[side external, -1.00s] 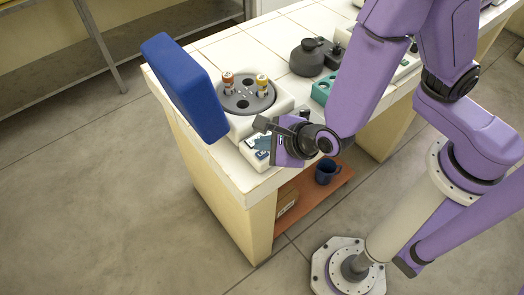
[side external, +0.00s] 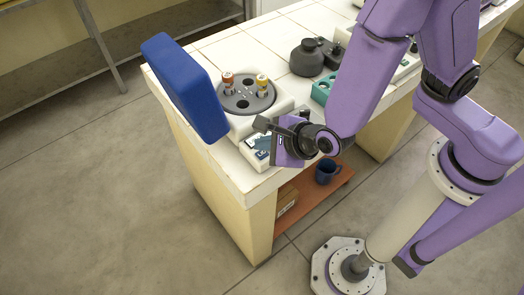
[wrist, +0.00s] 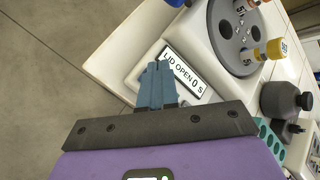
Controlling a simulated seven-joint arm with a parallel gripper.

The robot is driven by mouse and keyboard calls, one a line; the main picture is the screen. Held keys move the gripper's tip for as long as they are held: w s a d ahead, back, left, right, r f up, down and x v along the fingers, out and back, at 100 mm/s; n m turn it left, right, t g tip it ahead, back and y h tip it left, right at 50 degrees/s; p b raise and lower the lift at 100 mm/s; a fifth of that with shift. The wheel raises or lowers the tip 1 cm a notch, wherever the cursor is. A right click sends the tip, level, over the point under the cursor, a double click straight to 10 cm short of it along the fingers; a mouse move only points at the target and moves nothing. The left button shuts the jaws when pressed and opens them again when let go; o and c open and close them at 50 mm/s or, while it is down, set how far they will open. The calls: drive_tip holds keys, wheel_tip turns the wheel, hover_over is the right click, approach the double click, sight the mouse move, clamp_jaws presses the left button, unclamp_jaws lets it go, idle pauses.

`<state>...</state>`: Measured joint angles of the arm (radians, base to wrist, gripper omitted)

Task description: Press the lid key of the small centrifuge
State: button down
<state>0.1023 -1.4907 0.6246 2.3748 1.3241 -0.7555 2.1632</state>
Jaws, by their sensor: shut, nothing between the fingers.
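The small centrifuge (side external: 284,103) is a white body at the near end of the bench. Its blue lid (side external: 185,88) stands open. Its grey rotor (wrist: 228,35) holds an orange-red-capped tube (side external: 227,79) and a yellow-capped tube (side external: 262,81). In the wrist view the display (wrist: 184,70) reads "LID OPEN 0 S". My gripper (side external: 258,143) is over the front panel; its teal fingers (wrist: 156,72) are shut with nothing between them. The fingertips are beside the display's left end. I cannot make out the lid key; the fingers may hide it, and contact cannot be told.
A dark grey device (side external: 308,58) and a teal tube rack (side external: 321,92) stand behind the centrifuge on the white-tiled bench. A blue mug (side external: 326,172) is on the shelf below. The open lid rises left of the rotor. The floor at left is clear.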

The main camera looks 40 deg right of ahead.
sight(265, 156)
drive_tip(key=shift+f, duration=0.1)
drive_tip(key=shift+f, duration=0.3)
drive_tip(key=shift+f, duration=0.35)
idle(0.7)
drive_tip(key=shift+r, duration=0.8)
drive_tip(key=shift+r, duration=0.1)
drive_tip(key=shift+r, duration=2.4)
